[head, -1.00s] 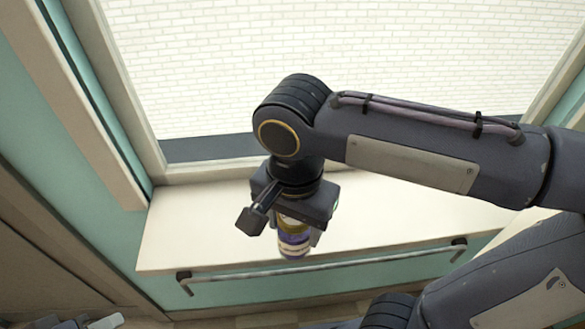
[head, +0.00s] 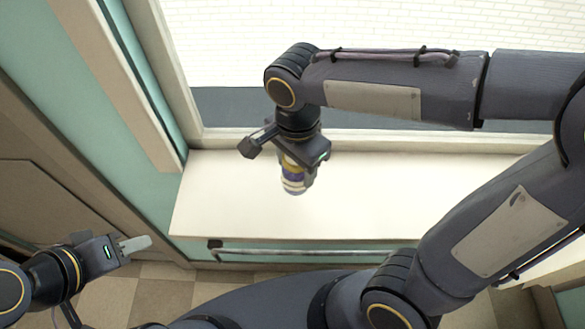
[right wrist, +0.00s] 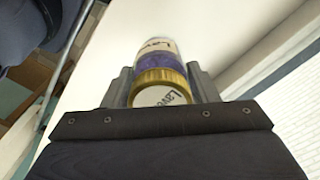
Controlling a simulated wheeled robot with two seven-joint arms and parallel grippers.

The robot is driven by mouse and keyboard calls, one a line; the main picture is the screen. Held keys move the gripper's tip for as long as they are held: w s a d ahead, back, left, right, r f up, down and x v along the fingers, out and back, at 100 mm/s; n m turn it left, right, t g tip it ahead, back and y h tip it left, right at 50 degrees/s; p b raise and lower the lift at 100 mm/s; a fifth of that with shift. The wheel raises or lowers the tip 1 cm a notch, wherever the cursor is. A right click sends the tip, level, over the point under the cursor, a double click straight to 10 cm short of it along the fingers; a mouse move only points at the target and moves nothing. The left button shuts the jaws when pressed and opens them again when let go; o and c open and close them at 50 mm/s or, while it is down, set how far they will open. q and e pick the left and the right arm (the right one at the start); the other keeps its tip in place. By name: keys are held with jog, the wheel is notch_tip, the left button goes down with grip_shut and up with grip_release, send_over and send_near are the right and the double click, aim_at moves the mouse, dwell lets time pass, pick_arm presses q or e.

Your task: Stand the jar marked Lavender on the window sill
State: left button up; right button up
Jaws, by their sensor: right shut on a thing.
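The jar (head: 292,183) has a gold lid, a purple band and a pale label. In the right wrist view, the label and lid of the jar (right wrist: 160,62) show letters starting "Lave". My right gripper (head: 299,178) points down, its fingers shut on the sides of the jar near the lid. The jar is upright over the white window sill (head: 400,195); I cannot tell whether its base touches it. My left gripper (head: 135,244) is empty at the lower left, away from the sill; its finger gap is not clear.
A rail (head: 300,253) runs along the front of the sill. The window frame (head: 400,143) stands behind it, and a wooden post borders it at the left. The sill is bare on both sides of the jar.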

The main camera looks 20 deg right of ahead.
aim_at(292, 175)
jog(key=shift+w+a+f, duration=0.15)
jog(key=shift+w+f, duration=0.4)
jog(key=shift+f, duration=0.1)
jog(key=shift+w+f, duration=0.15)
jog(key=shift+f, duration=0.75)
jog(key=shift+w+f, duration=0.1)
jog(key=shift+f, duration=0.8)
jog(key=shift+f, duration=0.2)
jog(key=o, duration=1.2)
jog(key=shift+c, duration=0.2)
